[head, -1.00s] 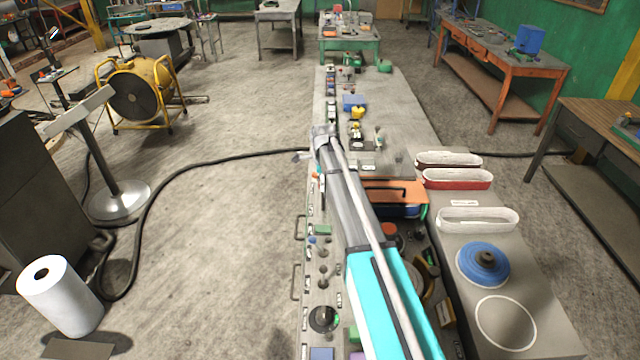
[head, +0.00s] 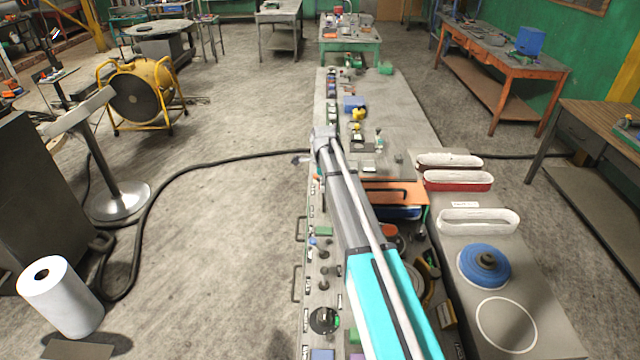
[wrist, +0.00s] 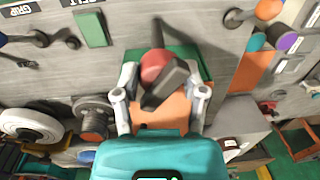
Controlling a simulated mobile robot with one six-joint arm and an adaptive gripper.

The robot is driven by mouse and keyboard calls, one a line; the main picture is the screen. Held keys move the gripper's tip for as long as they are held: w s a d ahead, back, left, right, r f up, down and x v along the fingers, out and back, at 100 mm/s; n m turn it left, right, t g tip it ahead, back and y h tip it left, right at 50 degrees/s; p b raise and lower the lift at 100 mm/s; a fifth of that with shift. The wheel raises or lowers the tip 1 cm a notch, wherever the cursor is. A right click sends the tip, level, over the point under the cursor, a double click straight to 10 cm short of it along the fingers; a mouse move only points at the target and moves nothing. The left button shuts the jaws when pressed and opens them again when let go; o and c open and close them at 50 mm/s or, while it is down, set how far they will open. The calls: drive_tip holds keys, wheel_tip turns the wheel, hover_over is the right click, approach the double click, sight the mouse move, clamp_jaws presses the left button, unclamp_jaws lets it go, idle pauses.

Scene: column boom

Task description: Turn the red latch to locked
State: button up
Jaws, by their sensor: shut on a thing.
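The red latch (wrist: 155,66) shows in the wrist view as a round red knob with a dark grey bar (wrist: 166,86) slanting from upper right to lower left. A green plate (wrist: 194,58) and an orange plate (wrist: 160,112) lie behind it. My gripper (wrist: 163,88) has one finger on each side of the latch and is shut on it; the exact contact points are hard to see. In the head view, my gripper (head: 303,158) is small at the far end of my arm, and I cannot make out the latch there.
Around the latch, the grey panel carries a green block (wrist: 92,29), a white round wheel (wrist: 30,124), dark levers and an orange-and-purple handle. In the head view, white and red trays (head: 458,180) stand right of my arm. Open floor lies to the left, crossed by a black cable (head: 190,164).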

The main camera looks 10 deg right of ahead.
drive_tip(key=shift+d, duration=0.2)
drive_tip(key=n, duration=0.5)
drive_tip(key=shift+w+d+n, duration=0.1)
drive_tip(key=shift+n, duration=0.3)
drive_tip(key=shift+o, duration=0.2)
drive_tip(key=n, duration=0.4)
drive_tip(key=shift+n, duration=0.3)
drive_tip(key=shift+o, duration=0.6)
drive_tip(key=shift+n, duration=0.5)
drive_tip(key=shift+w, duration=0.1)
drive_tip(key=o, duration=1)
drive_tip(key=shift+s+r, duration=0.15)
drive_tip(key=shift+s, duration=0.05)
